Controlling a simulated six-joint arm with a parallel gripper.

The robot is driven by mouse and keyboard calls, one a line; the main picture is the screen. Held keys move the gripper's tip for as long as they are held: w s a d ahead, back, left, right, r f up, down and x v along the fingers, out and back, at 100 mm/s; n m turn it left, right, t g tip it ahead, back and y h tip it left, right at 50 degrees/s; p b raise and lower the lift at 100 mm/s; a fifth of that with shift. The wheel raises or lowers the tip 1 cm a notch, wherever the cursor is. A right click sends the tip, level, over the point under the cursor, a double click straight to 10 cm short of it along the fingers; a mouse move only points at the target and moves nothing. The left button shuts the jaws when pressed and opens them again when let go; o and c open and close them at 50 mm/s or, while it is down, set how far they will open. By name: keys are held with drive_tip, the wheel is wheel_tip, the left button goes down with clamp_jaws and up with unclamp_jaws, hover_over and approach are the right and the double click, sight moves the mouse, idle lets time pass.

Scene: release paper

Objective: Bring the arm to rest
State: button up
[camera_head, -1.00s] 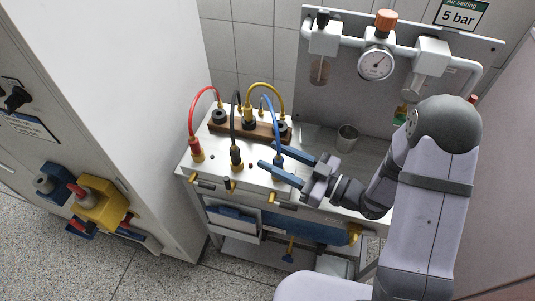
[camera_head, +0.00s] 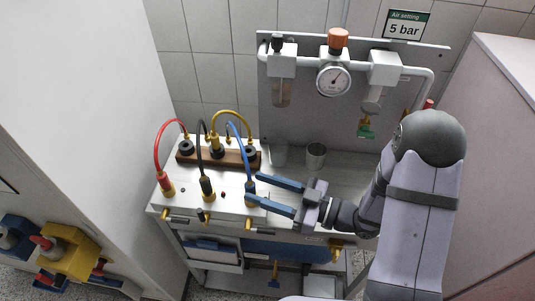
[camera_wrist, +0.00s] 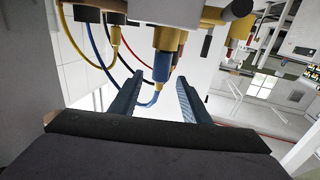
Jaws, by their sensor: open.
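My gripper (camera_head: 254,187) is open at the front right of the bench top. Its two blue fingers point left toward the blue plug (camera_head: 250,191), which stands upright in the bench at the end of a blue cable. In the wrist view, the blue plug (camera_wrist: 162,66) appears in the gap beyond the open fingers (camera_wrist: 157,84), with nothing clamped. The head view does not make clear whether the fingertips still reach around the plug. My arm comes in from the right, bent at the elbow.
Red (camera_head: 167,184) and black (camera_head: 207,189) plugs stand left of the blue one. A wooden block (camera_head: 215,159) with cable sockets lies behind. A metal cup (camera_head: 316,155) and a clear glass (camera_head: 279,153) stand near the back panel with its gauge (camera_head: 333,76).

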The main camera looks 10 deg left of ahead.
drive_tip(key=w+a+r+n+t+h+p, duration=0.1)
drive_tip(key=w+a+r+n+h+p, duration=0.15)
drive_tip(key=w+a+r, duration=0.35)
drive_tip(key=w+d+f+m+t+h+p, duration=0.1)
drive_tip(key=w+d+m+t+h, duration=0.2)
drive_tip(key=d+h, duration=0.5)
drive_tip(key=w+d+f+m+t+h+p, duration=0.1)
drive_tip(key=w+d+f+m+h+p, duration=0.15)
drive_tip(key=d+m, duration=0.6)
drive_tip(key=s+d+m+g+h+p, duration=0.1)
drive_tip(key=s+d+m+g+h, duration=0.1)
drive_tip(key=s+d+g+h, duration=0.65)
drive_tip(key=s+d+m+g+y+p, duration=0.1)
drive_tip(key=s+m+y, duration=0.3)
drive_tip(key=s, duration=0.9)
drive_tip(key=shift+s+d+r+p, duration=0.35)
drive_tip(key=shift+d+p, duration=0.05)
drive_tip(key=shift+d, duration=0.2)
